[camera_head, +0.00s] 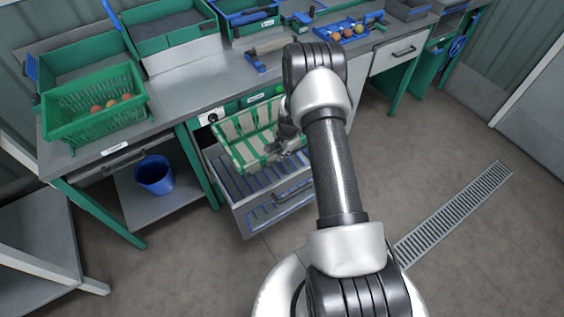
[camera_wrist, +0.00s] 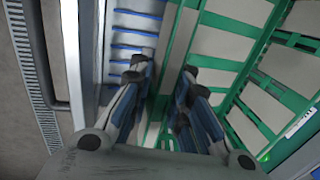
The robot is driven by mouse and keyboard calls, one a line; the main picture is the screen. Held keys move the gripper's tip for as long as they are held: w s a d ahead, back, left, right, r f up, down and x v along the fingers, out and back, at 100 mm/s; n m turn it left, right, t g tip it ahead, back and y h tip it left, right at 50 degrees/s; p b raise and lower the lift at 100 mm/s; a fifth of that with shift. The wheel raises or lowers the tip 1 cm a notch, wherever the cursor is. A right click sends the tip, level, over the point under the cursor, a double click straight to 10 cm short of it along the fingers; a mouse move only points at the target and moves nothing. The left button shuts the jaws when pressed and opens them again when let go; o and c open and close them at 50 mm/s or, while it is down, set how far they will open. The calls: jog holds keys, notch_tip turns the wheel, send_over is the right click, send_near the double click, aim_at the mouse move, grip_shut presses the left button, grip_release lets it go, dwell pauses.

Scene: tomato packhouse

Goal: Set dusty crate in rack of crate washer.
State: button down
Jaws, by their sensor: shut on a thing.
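The dusty crate (camera_head: 229,134) is green with pale, dust-coloured panels. In the head view it is over the back part of the pulled-out rack (camera_head: 262,213), which has blue slats. My gripper (camera_head: 287,142) is at the crate's right side. In the wrist view my gripper (camera_wrist: 165,82) is shut on the crate's edge, with one finger on each side of a wall of the crate (camera_wrist: 232,45). The blue slats of the rack (camera_wrist: 136,32) show beside the crate. I cannot tell whether the crate's underside touches the rack. My arm hides part of the crate's right side.
The crate washer's front (camera_head: 211,118) sits under the workbench. On the bench stands a green basket (camera_head: 98,120) with several tomatoes. A blue bucket (camera_head: 154,174) stands on the lower shelf at left. The floor at right is clear, with a drain grate (camera_head: 455,213).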

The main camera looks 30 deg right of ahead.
jog(key=s+b+x, duration=0.2)
jog(key=b+x, duration=0.3)
jog(key=x, duration=0.4)
jog(key=s+f+b+x, duration=0.1)
jog(key=s+b+x, duration=0.1)
jog(key=b+x, duration=0.3)
jog(key=shift+x, duration=2.4)
jog(key=shift+d+f, duration=0.1)
jog(key=shift+f, duration=0.45)
jog(key=c, duration=1.4)
grip_release()
jog(key=shift+s, duration=0.1)
jog(key=shift+c, duration=0.2)
jog(key=shift+s+f, duration=0.1)
jog(key=shift+c, duration=0.2)
jog(key=shift+c, duration=1.4)
